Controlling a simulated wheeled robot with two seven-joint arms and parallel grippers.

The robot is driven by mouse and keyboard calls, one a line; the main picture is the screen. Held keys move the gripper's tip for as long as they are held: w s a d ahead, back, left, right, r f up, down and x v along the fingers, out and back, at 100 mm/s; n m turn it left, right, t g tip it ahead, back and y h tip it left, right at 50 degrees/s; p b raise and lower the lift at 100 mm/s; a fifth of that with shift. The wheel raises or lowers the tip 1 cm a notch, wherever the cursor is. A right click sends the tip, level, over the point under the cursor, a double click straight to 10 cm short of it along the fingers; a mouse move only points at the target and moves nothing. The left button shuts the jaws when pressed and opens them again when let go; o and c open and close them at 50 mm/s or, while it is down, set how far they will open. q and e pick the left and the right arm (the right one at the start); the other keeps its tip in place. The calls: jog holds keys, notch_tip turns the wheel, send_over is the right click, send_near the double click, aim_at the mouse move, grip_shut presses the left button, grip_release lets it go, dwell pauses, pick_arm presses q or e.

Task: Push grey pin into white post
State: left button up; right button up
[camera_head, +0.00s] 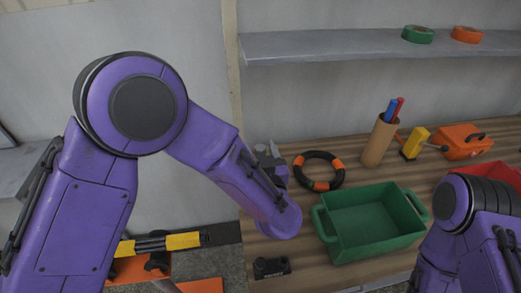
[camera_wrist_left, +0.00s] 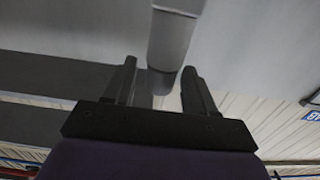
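My left gripper (camera_wrist_left: 160,72) shows in the left wrist view with its two black fingers apart. A pale grey cylinder (camera_wrist_left: 173,38) comes down from the top of that view to the gap between the fingertips. I cannot tell whether it is the grey pin or the white post, or whether a finger touches it. A smaller grey shape lies below it between the fingers, too dim to name. In the head view the left gripper (camera_head: 268,152) is small and mostly hidden behind my purple forearm. My right gripper is out of view.
A green crate (camera_head: 327,237) stands on the wooden bench, with a black and orange ring (camera_head: 319,154) behind it. A brown pen holder (camera_head: 379,143), a yellow tool (camera_head: 414,142) and an orange box (camera_head: 465,141) stand further back. A grey shelf (camera_head: 340,44) runs above.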

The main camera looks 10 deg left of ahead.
pick_arm(q)
jog(key=b+v, duration=0.3)
jog(key=v, duration=0.7)
jog(key=shift+s+d, duration=0.1)
jog(key=shift+s, duration=0.15)
